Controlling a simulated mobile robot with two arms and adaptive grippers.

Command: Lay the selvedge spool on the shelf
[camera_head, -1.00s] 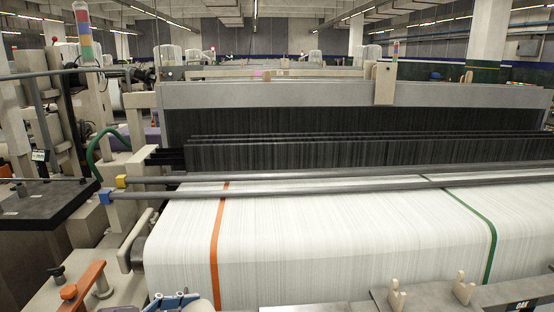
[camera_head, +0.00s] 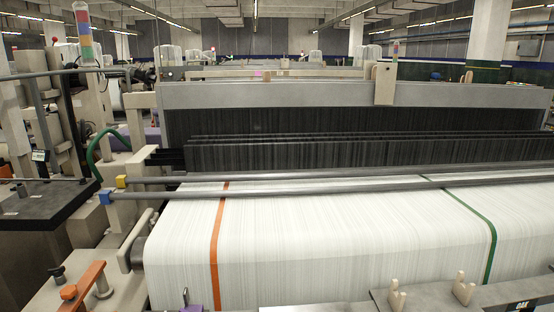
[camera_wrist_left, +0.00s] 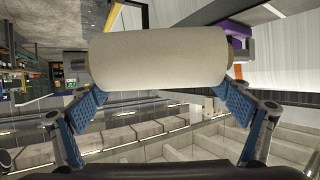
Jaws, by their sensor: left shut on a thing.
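The selvedge spool (camera_wrist_left: 158,57) is a plain off-white cylinder lying crosswise in the left wrist view. My left gripper (camera_wrist_left: 161,98) has its two blue-padded fingers against the spool's two sides and holds it. The gripper and spool are out of the head view. My right gripper is in neither view. I cannot tell for sure which surface is the shelf. A grey ledge with pale pegs (camera_head: 429,298) shows at the lower right of the head view, and a dark flat top (camera_head: 45,205) at the left.
The loom's white cloth (camera_head: 330,245), with an orange and a green stripe, fills the middle. An orange lever (camera_head: 82,288) stands at lower left. A small purple piece (camera_head: 193,308) shows at the bottom edge.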

